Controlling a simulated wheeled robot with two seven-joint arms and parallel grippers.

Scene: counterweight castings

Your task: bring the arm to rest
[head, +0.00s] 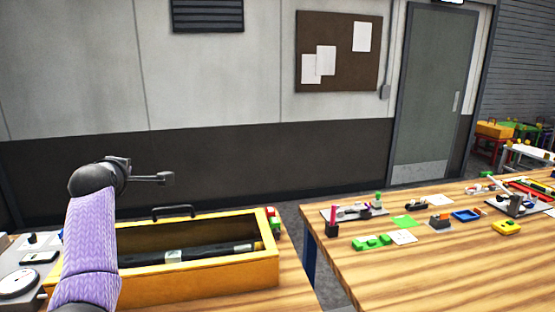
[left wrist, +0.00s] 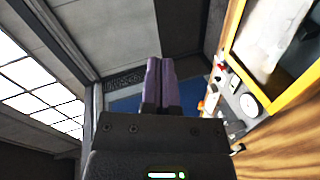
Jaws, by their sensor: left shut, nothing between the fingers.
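My left arm, in a purple knitted sleeve, rises at the left of the head view. My left gripper (head: 166,178) is held up above the yellow box, pointing to the right. In the left wrist view its two purple-grey fingers (left wrist: 158,84) lie together, shut with nothing between them. My right gripper shows in neither view.
A yellow open box (head: 215,275) with a black handle holds a dark rod (head: 215,252) below the gripper. A dial scale (head: 18,282) stands at the left. Another wooden table (head: 450,265) bears several small parts, with a gap between the tables. Air around the gripper is free.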

